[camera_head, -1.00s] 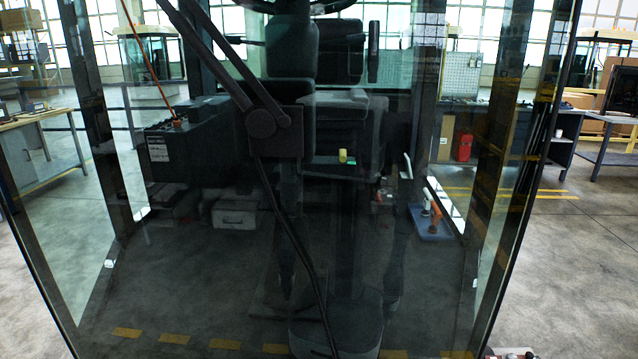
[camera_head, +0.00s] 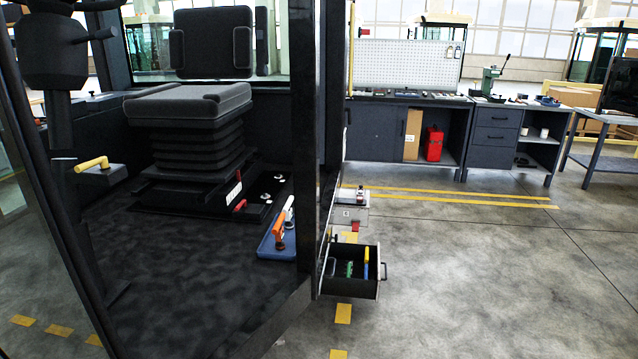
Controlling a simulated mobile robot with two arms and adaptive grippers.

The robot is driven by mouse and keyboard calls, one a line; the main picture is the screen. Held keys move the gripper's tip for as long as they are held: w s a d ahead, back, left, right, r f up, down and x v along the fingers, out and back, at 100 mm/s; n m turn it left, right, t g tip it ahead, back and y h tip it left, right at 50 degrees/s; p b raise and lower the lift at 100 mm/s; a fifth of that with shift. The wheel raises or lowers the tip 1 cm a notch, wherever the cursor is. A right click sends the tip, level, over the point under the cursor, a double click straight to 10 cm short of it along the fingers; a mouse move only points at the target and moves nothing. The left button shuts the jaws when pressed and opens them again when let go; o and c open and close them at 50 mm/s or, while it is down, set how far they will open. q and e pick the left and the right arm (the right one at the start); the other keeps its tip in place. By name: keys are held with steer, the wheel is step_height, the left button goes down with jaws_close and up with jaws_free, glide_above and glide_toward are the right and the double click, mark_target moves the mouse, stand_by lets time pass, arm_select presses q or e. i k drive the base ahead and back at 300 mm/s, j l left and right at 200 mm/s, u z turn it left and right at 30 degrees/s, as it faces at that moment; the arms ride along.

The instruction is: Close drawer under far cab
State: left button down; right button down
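An open drawer (camera_head: 352,284) sticks out beside the cab's dark door post, low above the floor. It is a dark box with a handle on its right side. A green item and tools with blue and yellow parts lie in it. The cab (camera_head: 302,150) fills the left half of the view, with its side open and its seat (camera_head: 190,105) inside. Whether this is the far cab I cannot tell. Neither of my grippers is in view.
A blue tray (camera_head: 268,246) with orange and white tools lies on the cab floor. A workbench (camera_head: 375,130) with a red canister (camera_head: 433,145) stands at the back. The grey floor (camera_head: 500,280) right of the drawer is clear, with yellow markings.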

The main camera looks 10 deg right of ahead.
mark_target(340, 285)
steer(key=i+l, duration=0.1)
steer(key=l, duration=0.4)
steer(key=i+l, duration=0.1)
steer(key=l, duration=0.4)
steer(key=i+l, duration=0.15)
steer(key=l, duration=0.35)
steer(key=i+l, duration=0.1)
steer(key=l, duration=0.4)
steer(key=i+l, duration=0.1)
steer(key=l, duration=0.4)
